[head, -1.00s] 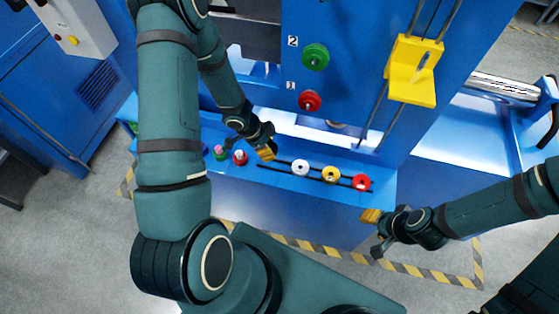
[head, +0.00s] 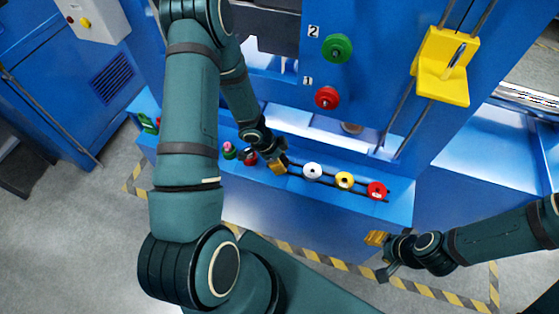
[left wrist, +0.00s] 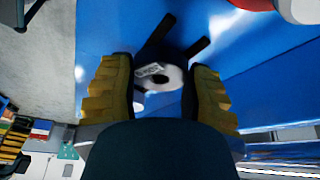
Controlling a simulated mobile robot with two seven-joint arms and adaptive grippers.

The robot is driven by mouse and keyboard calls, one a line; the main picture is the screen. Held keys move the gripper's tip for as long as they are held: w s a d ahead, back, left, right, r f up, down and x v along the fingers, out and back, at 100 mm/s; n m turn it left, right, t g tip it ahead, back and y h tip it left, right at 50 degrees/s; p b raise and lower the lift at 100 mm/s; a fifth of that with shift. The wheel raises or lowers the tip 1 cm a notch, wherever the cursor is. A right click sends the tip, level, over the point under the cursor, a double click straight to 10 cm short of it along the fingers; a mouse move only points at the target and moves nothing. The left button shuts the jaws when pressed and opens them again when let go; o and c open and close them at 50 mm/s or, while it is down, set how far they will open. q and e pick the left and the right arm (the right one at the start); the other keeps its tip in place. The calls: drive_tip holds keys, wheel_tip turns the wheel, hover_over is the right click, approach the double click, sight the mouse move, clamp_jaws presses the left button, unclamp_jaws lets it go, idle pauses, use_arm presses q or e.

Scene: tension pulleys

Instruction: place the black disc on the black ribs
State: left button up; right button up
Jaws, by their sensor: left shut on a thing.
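My left gripper (head: 279,165) is at the left end of the black ribs (head: 361,192), two parallel bars on the blue ledge. In the left wrist view, my left gripper's yellow fingers (left wrist: 158,90) are shut on the black disc (left wrist: 163,76), which has a pale centre. The black ribs (left wrist: 197,47) stick out just beyond the disc there. I cannot tell whether the disc touches them. In the head view the gripper hides the disc. My right gripper (head: 377,239) is in front of the ledge, away from the ribs; its opening is unclear.
A white disc (head: 312,171), a yellow disc (head: 344,180) and a red disc (head: 377,189) sit along the ribs. Small coloured parts (head: 229,151) stand left of the ribs.

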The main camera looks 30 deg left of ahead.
use_arm(q)
drive_tip(key=shift+f, duration=0.1)
drive_tip(key=o, duration=1.2)
use_arm(e)
drive_tip(key=shift+f, duration=0.1)
use_arm(q)
drive_tip(key=p+v, duration=0.8)
drive_tip(key=v, duration=0.4)
drive_tip(key=s+d+n, duration=0.2)
drive_tip(key=d+n, duration=0.4)
drive_tip(key=d, duration=0.4)
drive_tip(key=s+d+n, duration=0.3)
drive_tip(key=d+n, duration=0.3)
drive_tip(key=d, duration=0.5)
drive_tip(key=shift+s+n, duration=0.25)
drive_tip(key=shift+n, duration=0.15)
use_arm(e)
wheel_tip(320, 180, up, 8)
drive_tip(key=w, duration=0.2)
drive_tip(key=shift+d+f+t, duration=0.15)
drive_tip(key=shift+d+t, duration=0.05)
drive_tip(key=shift+t, duration=0.1)
